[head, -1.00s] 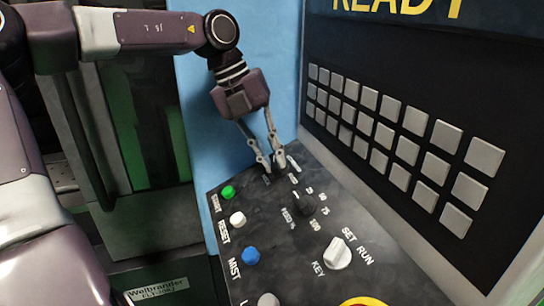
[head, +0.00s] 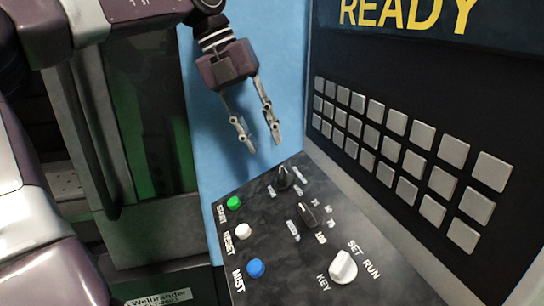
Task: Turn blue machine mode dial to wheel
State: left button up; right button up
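The blue machine's control panel (head: 285,240) slopes across the lower middle of the head view. A small dark dial (head: 284,178) sits at its far end, apparently the mode dial. Its pointer stands roughly upright in the picture, between small labels that I cannot read. My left gripper (head: 264,144) hangs just above and beyond this dial. Its two fingers are apart, with nothing between them and a gap to the dial. My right gripper is not in view.
A dark feed dial (head: 309,214) and a white key switch (head: 343,267) sit nearer. Green (head: 234,202), white (head: 243,231) and blue (head: 256,268) buttons line the left side. A keypad (head: 400,150) and a READY screen (head: 415,14) stand to the right.

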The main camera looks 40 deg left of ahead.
pick_arm(q)
jog(key=v, duration=0.3)
jog(key=shift+s+a+r, duration=0.1)
jog(key=shift+a+r, duration=0.05)
jog(key=shift+r, duration=0.2)
dwell(0.3)
